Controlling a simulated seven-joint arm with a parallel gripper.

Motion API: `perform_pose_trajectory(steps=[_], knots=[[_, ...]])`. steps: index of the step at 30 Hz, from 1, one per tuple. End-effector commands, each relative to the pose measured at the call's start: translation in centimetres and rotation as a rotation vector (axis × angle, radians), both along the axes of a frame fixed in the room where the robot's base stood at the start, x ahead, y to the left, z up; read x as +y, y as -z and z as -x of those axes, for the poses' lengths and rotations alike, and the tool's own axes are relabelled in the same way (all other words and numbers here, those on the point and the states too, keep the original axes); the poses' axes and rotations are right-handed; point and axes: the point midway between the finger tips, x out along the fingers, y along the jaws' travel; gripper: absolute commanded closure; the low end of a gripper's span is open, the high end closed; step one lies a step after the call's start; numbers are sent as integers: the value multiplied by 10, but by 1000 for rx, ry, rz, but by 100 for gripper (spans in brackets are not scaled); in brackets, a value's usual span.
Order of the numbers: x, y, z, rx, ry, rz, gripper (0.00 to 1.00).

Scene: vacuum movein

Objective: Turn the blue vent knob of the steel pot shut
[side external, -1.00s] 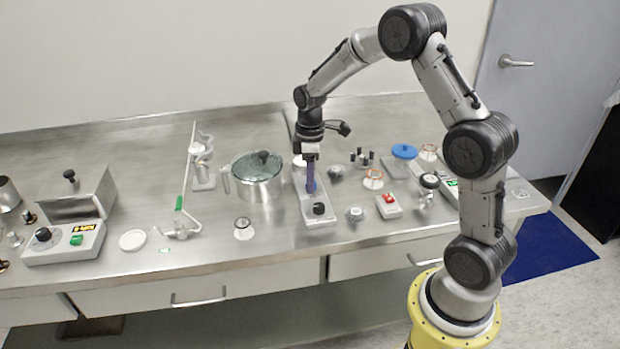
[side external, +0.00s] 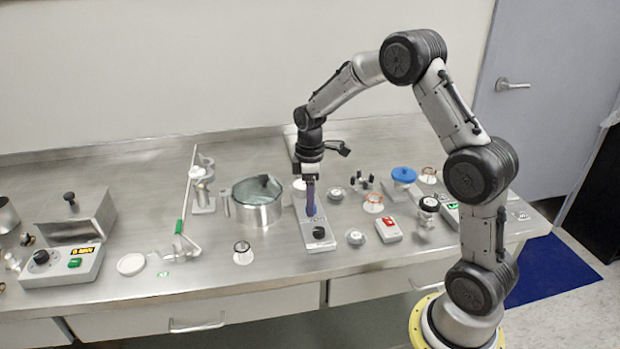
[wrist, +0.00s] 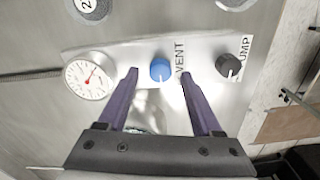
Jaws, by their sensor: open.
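The blue vent knob (wrist: 160,70) is on a steel panel (wrist: 112,52), beside the printed word VENT, in the wrist view. My gripper (wrist: 159,75) is open, with one purple finger on each side of the knob. A gap shows between the knob and each finger; the height of the tips above the panel is hard to tell. In the side view my gripper (side external: 311,212) points down over the panel (side external: 311,240) and hides the blue knob. The steel pot (side external: 258,214) with a glass lid stands just left of the panel.
A black pump knob (wrist: 229,66) and a round gauge (wrist: 88,75) flank the blue knob. A red-button box (side external: 388,229) and small parts stand to the right. A metal stand (side external: 203,190) and a control box (side external: 62,262) are to the left.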

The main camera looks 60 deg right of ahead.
Motion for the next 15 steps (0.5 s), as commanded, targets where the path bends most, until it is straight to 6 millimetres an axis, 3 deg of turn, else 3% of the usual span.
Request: perform_pose_trajectory(steps=[15], knots=[[0,-104,-1,-5,-1,2,33]])
